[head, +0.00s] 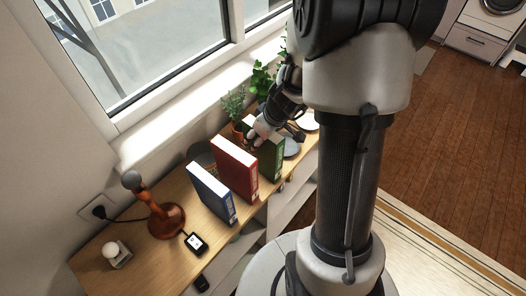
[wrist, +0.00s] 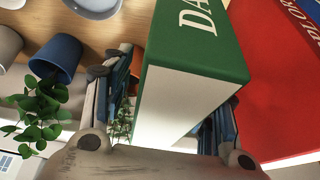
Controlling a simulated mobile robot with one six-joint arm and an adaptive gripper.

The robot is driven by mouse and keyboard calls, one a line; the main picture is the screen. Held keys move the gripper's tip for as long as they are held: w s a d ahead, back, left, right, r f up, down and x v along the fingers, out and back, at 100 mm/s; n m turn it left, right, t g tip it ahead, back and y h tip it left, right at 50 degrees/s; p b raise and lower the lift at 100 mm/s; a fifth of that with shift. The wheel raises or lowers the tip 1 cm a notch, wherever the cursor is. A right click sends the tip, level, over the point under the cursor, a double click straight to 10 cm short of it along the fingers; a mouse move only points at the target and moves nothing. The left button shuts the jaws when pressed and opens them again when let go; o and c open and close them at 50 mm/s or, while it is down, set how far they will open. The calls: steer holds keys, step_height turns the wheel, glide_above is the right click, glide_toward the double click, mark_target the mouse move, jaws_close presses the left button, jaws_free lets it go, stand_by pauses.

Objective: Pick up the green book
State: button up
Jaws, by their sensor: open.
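The green book (head: 277,160) stands upright on the wooden shelf top, at the right end of a row of three books. In the wrist view the green book (wrist: 195,50) fills the middle, with its lettered green spine and pale page edges showing. My gripper (head: 268,134) is at the green book's upper part in the head view. In the wrist view my gripper (wrist: 170,100) is open, with one finger on each side of the book. The right finger is partly hidden behind the book. I cannot tell whether the fingers touch it.
A red book (head: 234,168) stands close beside the green one, and a blue book (head: 211,192) beyond it. Potted plants (head: 234,106) are behind by the window. A blue pot (wrist: 60,53) shows in the wrist view. An orange lamp (head: 166,219) stands at the left.

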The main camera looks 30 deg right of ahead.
steer(key=shift+f, duration=0.15)
steer(key=shift+c, duration=0.3)
jaws_close()
stand_by(0.7)
stand_by(0.5)
